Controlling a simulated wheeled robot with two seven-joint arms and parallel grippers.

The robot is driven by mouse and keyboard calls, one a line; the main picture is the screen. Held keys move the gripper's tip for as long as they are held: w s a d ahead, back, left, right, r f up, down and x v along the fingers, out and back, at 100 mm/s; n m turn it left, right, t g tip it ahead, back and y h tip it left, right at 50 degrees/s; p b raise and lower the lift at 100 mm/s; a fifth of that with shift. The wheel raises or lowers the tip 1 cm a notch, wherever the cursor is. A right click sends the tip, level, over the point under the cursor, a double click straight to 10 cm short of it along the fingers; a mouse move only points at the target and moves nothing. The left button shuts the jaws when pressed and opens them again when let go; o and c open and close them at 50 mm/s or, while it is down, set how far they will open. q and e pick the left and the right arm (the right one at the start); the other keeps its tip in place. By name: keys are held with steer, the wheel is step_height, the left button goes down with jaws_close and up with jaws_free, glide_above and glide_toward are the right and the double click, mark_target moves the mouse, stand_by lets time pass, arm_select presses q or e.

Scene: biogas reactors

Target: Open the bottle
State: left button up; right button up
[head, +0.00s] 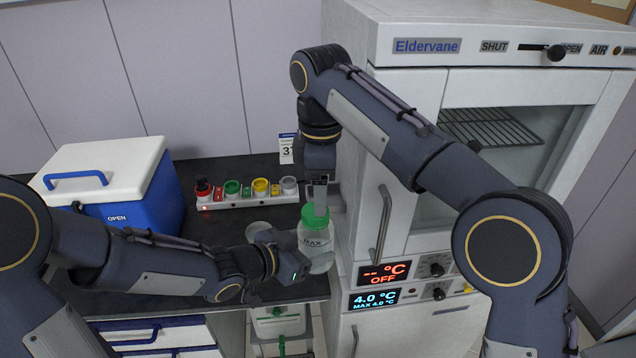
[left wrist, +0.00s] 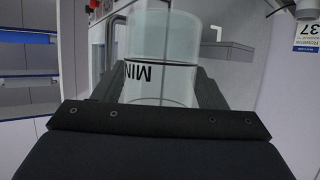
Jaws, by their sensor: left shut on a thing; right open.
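My left gripper (head: 308,260) is shut on the bottle's body from the left and front. In the left wrist view the clear bottle (left wrist: 160,50) fills the space between the dark jaws, with a "MIN" line. My right gripper (head: 320,196) points down just above the green cap and is open. Whether its fingers touch the cap I cannot tell.
A blue cooler with white lid (head: 100,165) stands at left. The white oven cabinet (head: 385,130) with its handle stands close on the right. A round clear dish (head: 258,228) lies left of the bottle.

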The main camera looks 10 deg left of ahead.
steer(key=m, duration=0.4)
steer(key=shift+a+r, duration=0.1)
steer(key=shift+r, duration=0.15)
steer(key=m, duration=0.5)
steer(key=shift+a+r+m, duration=0.1)
steer(key=shift+r+m, duration=0.3)
steer(key=m, duration=0.2)
steer(key=r+m, duration=0.1)
steer(key=m, duration=0.2)
steer(key=shift+a, duration=0.15)
steer(key=m, duration=0.2)
steer(key=r+m, duration=0.1)
steer(key=m, duration=0.2)
steer(key=shift+s+a+r, duration=0.1)
steer(key=shift+s+a, duration=0.05)
glide_above(316, 239)
steer(key=w, duration=0.3)
steer(key=shift+m, duration=0.3)
steer(key=shift+w+a+f, duration=0.1)
steer(key=shift+a+f, duration=0.05)
steer(key=shift+f, duration=1.85)
steer(key=shift+w+a+f, duration=0.1)
steer(key=shift+a+f, duration=0.05)
steer(key=shift+f, duration=1.8)
